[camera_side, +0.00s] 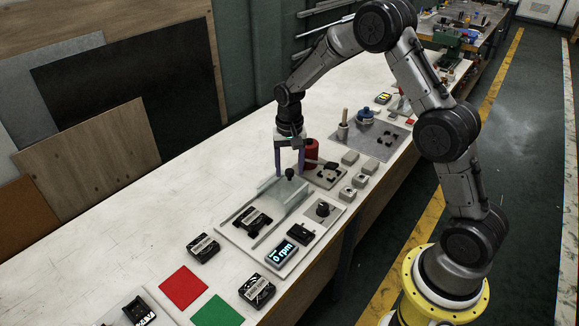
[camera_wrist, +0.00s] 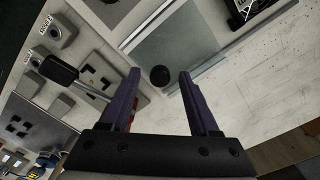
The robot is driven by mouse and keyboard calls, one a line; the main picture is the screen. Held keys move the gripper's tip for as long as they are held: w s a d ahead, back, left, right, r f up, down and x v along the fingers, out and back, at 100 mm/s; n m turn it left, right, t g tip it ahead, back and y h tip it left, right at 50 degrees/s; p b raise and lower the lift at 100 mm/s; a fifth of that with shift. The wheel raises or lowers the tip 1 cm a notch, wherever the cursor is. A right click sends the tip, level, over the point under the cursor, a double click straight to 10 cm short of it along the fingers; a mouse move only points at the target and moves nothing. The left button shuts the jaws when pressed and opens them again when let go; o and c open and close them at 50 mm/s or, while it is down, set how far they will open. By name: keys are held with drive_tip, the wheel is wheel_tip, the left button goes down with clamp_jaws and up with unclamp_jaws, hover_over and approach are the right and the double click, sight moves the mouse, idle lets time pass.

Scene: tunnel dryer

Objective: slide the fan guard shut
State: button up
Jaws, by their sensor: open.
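The fan guard (camera_side: 284,190) is a clear, glassy sliding cover at the far end of its two rails on a pale base plate. It also shows in the wrist view (camera_wrist: 172,45) as a grey translucent panel. A black round knob (camera_side: 290,174) stands on the guard near its far edge. The black fan unit (camera_side: 252,219) sits between the rails, uncovered by the guard. My gripper (camera_side: 290,172) is open above the guard's far end. In the wrist view its two purple fingers (camera_wrist: 160,82) stand either side of the knob (camera_wrist: 160,75), with gaps on both sides. Contact is not visible.
A display reading 0 rpm (camera_side: 283,253) and a black switch block sit beside the rails. A red cylinder (camera_side: 311,153) stands close behind my gripper. Grey blocks (camera_side: 350,158) lie to the right. Red and green squares (camera_side: 183,287) lie at the near left. The left tabletop is clear.

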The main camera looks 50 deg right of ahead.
clamp_jaws()
drive_tip(key=shift+r, duration=0.1)
idle(1.2)
